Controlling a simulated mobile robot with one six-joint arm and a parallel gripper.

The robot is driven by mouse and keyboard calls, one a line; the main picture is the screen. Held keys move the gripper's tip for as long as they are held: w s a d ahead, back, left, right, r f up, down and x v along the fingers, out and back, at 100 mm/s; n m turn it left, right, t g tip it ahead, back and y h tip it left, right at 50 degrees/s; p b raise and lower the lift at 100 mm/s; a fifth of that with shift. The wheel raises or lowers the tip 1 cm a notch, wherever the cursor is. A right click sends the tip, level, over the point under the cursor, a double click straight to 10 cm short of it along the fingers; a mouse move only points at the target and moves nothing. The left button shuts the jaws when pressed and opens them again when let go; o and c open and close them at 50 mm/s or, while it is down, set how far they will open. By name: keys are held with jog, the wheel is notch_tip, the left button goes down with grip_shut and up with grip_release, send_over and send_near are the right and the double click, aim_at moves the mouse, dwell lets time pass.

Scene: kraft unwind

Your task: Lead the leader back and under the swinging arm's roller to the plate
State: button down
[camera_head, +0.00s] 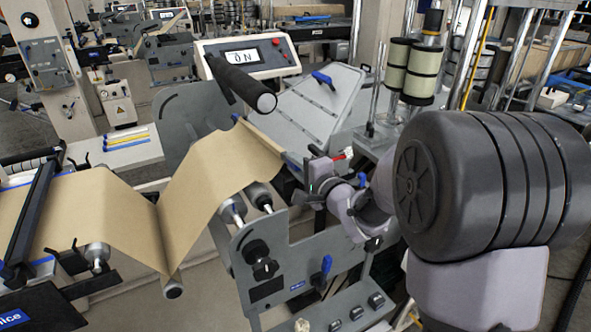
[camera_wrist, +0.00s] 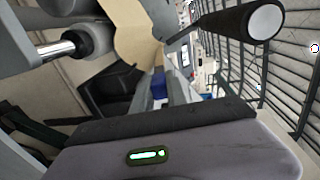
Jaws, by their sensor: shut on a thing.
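The tan kraft leader (camera_head: 222,160) runs from the left, dips around a low roller (camera_head: 172,287), rises past two metal-ended rollers, then bends down to the right. Its far end has a dark blue edge at my gripper (camera_head: 308,172). My gripper is shut on that end; the fingertips are mostly hidden. In the wrist view the leader (camera_wrist: 132,32) narrows toward a blue piece (camera_wrist: 158,86) ahead of the dark gripper edge. A black roller (camera_head: 240,84) on an arm stands above and behind the leader, apart from it. A slanted grey plate (camera_head: 310,108) lies behind my gripper.
A control box with an "ON" display (camera_head: 245,57) stands behind the black roller. A grey side frame with a black knob (camera_head: 265,268) and blue lever (camera_head: 321,270) stands below my gripper. Green-and-black cylinders (camera_head: 423,75) on posts rise behind my arm.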

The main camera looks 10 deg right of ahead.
jog(key=shift+r, duration=0.1)
notch_tip(320, 180, up, 9)
jog(key=a+p, duration=0.2)
jog(key=p, duration=0.3)
jog(key=shift+s+a+f+p, duration=0.2)
jog(key=shift+s+a+p, duration=0.1)
jog(key=shift+s, duration=0.1)
jog(key=shift+f+b, duration=0.35)
jog(key=shift+b, duration=0.35)
jog(key=shift+f+t+b, duration=0.6)
jog(key=shift+f+b, duration=0.3)
jog(key=shift+b, duration=1.85)
jog(key=shift+r, duration=0.1)
